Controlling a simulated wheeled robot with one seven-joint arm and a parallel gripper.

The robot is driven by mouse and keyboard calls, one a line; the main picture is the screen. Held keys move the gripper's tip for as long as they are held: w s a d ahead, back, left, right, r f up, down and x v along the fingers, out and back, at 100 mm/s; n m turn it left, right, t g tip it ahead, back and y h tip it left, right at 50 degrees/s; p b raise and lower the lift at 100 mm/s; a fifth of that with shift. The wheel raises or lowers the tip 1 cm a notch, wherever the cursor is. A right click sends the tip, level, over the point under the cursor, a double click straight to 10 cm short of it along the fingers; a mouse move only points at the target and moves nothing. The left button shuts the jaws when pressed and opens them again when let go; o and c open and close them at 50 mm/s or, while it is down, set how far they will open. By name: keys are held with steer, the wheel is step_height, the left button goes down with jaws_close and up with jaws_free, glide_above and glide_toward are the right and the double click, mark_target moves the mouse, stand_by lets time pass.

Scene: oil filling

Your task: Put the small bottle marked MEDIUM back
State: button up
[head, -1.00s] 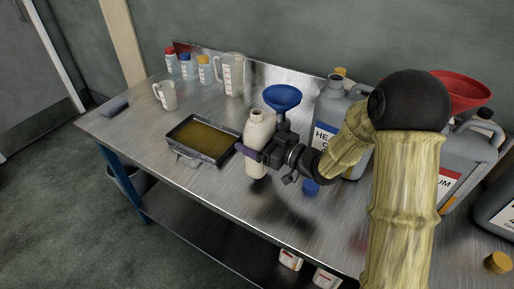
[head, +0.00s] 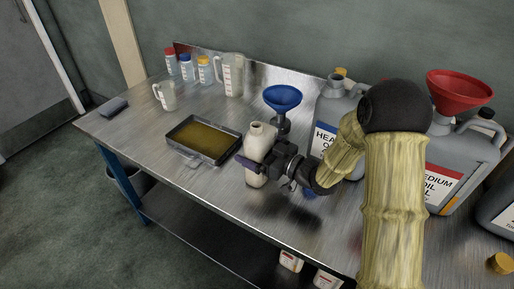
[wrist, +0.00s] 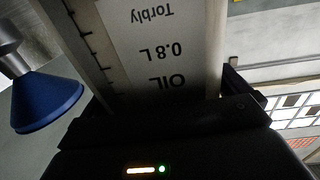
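My gripper (head: 258,163) has its fingers around a cream-white bottle (head: 256,138) with an open neck, right of the oil tray. The bottle is close to upright; whether its base touches the bench I cannot tell. In the wrist view its label (wrist: 160,50) fills the space between the fingers and reads upside down "OIL", "0.8 L", "Torbly". The word MEDIUM is not visible on it. A large grey jug (head: 447,165) at the right has a label ending in "EDIUM OIL" and a red funnel (head: 460,90) on top.
A tray of brown oil (head: 205,138) lies left of the bottle. A blue funnel (head: 283,98) stands behind it; a grey jug labelled "HEA" (head: 326,138) is right. Measuring jugs (head: 230,75) and several small capped bottles (head: 186,68) stand at the back.

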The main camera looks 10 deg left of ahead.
steer(key=v, duration=1.2)
steer(key=shift+r, duration=0.1)
steer(key=shift+s, duration=0.15)
stand_by(0.4)
stand_by(0.9)
